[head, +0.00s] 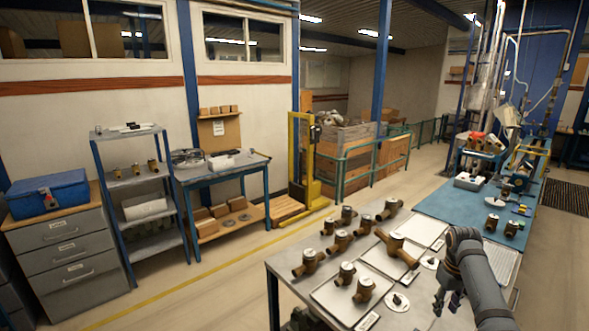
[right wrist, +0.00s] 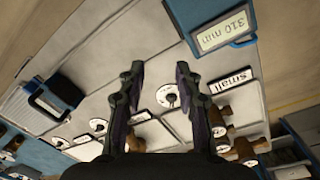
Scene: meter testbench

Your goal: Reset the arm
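My right arm comes in at the lower right of the head view. Its gripper (head: 449,302) hangs over the right part of the near table (head: 290,262). In the right wrist view its two dark fingers (right wrist: 158,76) are spread apart with nothing between them. A white disc with a dark knob (right wrist: 169,97) lies on the table behind the gap, apart from the fingers. My left gripper does not show in either view.
Several brass meters (head: 308,262) stand on the near table, some on white trays (head: 425,228). A blue-topped bench (head: 420,205) runs behind to the right. A blue box labelled 310 mm (right wrist: 212,22) and a small label (right wrist: 232,80) lie close to the fingers in the wrist view.

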